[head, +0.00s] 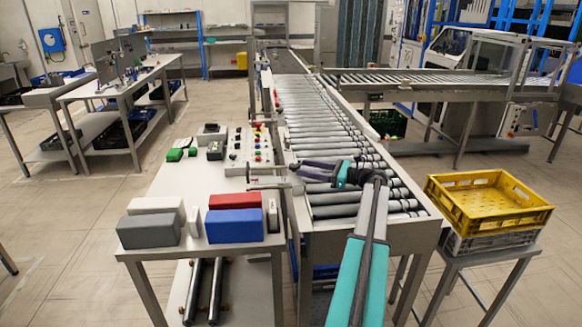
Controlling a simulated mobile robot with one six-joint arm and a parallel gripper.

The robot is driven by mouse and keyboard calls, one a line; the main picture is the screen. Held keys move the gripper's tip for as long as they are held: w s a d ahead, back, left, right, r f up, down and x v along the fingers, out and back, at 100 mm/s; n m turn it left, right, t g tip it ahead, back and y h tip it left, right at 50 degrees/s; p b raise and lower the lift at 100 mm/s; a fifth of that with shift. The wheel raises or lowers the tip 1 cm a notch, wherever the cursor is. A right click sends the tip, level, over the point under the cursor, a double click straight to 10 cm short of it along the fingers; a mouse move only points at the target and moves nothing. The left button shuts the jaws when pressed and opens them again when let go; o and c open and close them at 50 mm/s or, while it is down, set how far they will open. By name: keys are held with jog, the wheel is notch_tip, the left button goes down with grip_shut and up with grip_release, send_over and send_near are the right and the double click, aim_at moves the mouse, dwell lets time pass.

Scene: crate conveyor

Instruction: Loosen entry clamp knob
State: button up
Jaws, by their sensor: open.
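The entry clamp (266,186) is a small metal frame of thin bars at the near left side rail of the roller conveyor. Its knob is too small to make out clearly; a small dark part shows at the rail end of the bars, close to the fingertips. My gripper (298,168) reaches in from the right over the near rollers and points left at this spot. Its two dark fingers are spread apart, one above the other in the picture. I see nothing held between them. Whether a finger touches the knob cannot be told.
The roller conveyor (312,115) runs away from me. A side table (175,190) at left holds grey, white, red and blue blocks and a panel with coloured buttons (258,142). A yellow crate (487,204) sits on a grey one on a stand at right.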

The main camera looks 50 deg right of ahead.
aim_at(294, 165)
jog(key=shift+p+x, duration=0.45)
jog(key=shift+x, duration=2.4)
jog(key=c, duration=1)
